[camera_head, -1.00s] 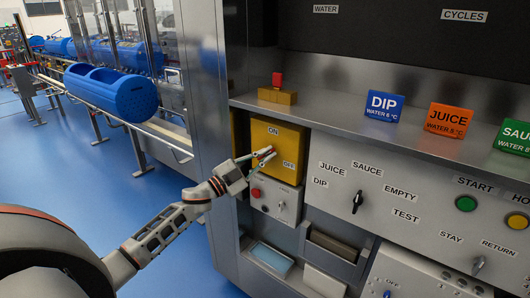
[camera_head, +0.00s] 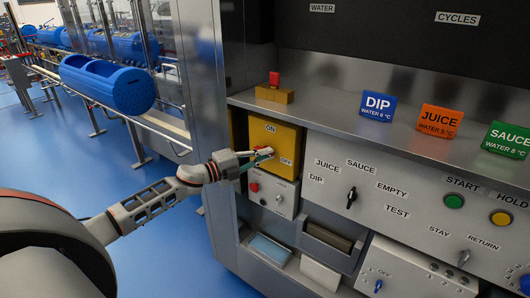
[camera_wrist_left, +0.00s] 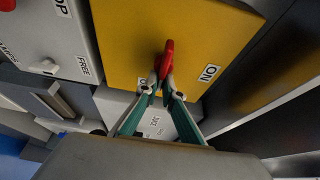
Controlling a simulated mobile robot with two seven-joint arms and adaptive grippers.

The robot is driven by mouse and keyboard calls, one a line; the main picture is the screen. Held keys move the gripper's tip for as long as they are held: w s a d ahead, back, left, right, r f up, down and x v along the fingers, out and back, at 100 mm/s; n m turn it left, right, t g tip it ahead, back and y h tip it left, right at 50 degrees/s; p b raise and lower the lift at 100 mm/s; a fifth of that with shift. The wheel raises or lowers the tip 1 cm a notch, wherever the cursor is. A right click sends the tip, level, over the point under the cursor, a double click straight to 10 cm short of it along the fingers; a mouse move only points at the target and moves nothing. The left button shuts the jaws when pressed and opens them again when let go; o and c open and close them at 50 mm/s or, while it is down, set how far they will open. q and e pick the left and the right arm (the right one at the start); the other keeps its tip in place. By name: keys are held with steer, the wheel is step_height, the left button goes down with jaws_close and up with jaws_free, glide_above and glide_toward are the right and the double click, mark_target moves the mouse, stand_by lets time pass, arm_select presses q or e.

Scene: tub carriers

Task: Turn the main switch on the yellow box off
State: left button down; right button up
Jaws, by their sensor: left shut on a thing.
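The yellow box (camera_head: 284,132) sits in the left end of the machine front, with an ON label near its top and an OFF label at its right. In the left wrist view, the red switch handle (camera_wrist_left: 168,54) stands out from the yellow face (camera_wrist_left: 125,40). The fingertips (camera_wrist_left: 161,79) of my left gripper are closed on its near end. The ON label (camera_wrist_left: 209,73) is to the right of the handle there. My right gripper is not in view.
A grey box with a red button (camera_head: 254,187) is just below the yellow box. A red block on a yellow base (camera_head: 274,90) stands on the ledge above. The panel with a black selector knob (camera_head: 351,197) is to the right. A blue tub (camera_head: 112,84) rests on rails at left.

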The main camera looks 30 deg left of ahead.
arm_select(q)
steer(key=shift+w+a, duration=0.1)
steer(key=shift+a, duration=0.3)
steer(key=c, duration=2.2)
jaws_free()
steer(key=shift+o, duration=0.3)
steer(key=shift+a, duration=0.1)
steer(key=v, duration=1.2)
